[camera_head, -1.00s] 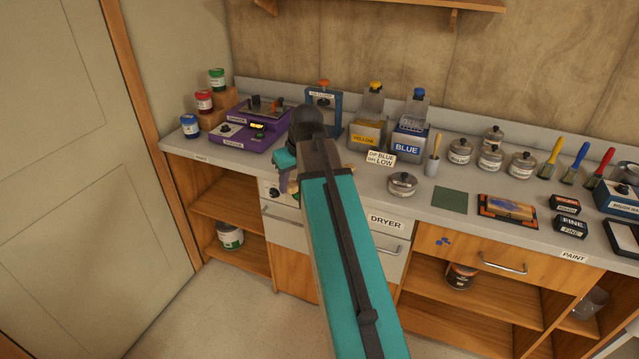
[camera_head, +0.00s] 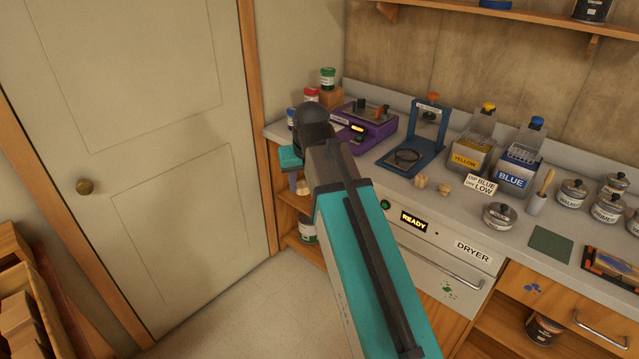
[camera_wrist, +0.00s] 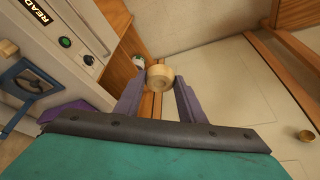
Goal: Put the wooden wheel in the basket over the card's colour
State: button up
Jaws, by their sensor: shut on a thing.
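The wooden wheel (camera_wrist: 160,78), pale and round, is between the two purple fingers of my gripper (camera_wrist: 158,88) in the wrist view, with the floor and door behind it. In the head view my gripper (camera_head: 300,184) is left of the counter, mostly hidden by my arm. The white card (camera_head: 481,185) reads "DIP BLUE DRY LOW" and stands before the tanks. The blue tank (camera_head: 514,177) has a wire basket (camera_head: 525,144) above it. The yellow tank (camera_head: 466,159) to its left has another basket (camera_head: 479,126).
Small wooden pieces (camera_head: 420,182) lie on the counter by a blue stand (camera_head: 415,158). A lidded tin (camera_head: 499,215) is in front of the card. The dryer (camera_head: 445,256) shows "READY". A door (camera_head: 150,130) is at left, and the floor (camera_head: 240,310) before it is clear.

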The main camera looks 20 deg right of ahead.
aim_at(522, 154)
jog(key=z, duration=0.3)
jog(key=i, duration=1.75)
jog(key=u, duration=0.5)
